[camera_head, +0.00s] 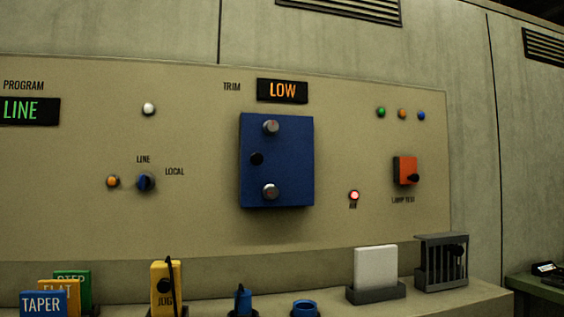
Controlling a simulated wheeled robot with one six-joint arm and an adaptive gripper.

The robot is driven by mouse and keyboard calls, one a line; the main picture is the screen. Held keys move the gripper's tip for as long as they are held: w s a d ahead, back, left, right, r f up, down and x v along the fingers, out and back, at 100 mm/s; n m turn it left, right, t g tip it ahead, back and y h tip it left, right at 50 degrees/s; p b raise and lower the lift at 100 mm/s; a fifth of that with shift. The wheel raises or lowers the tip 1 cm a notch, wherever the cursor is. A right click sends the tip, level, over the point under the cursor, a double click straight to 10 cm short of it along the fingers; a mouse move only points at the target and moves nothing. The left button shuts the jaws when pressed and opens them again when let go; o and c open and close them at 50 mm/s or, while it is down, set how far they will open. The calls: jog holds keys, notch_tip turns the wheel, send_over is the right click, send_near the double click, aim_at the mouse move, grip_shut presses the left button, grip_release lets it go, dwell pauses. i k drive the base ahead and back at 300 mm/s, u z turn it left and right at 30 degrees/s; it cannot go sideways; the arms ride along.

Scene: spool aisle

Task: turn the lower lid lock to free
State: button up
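A blue lid (285,165) is on the beige panel under the TRIM label and a display reading LOW. The lower lid lock (270,191) is a round silvery knob near the lid's bottom edge. A similar upper lock (270,127) is near its top edge. A small reddish mark shows on each lock; which way they are turned is too small to tell. A black knob (257,158) sits between them at the lid's left side. My gripper is not in view.
An orange box with a black knob (405,171) and a lit red AIR lamp (354,195) are to the right. A LINE/LOCAL switch (146,182) is to the left. The ledge below holds a yellow JOG unit (166,285), blue parts, a white block (376,267) and a grey slotted holder (442,262).

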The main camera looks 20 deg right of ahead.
aim_at(270, 192)
jog(key=z, duration=2.15)
jog(key=k, duration=0.85)
jog(key=u, duration=1.6)
jog(key=i, duration=0.5)
jog(key=z, duration=0.05)
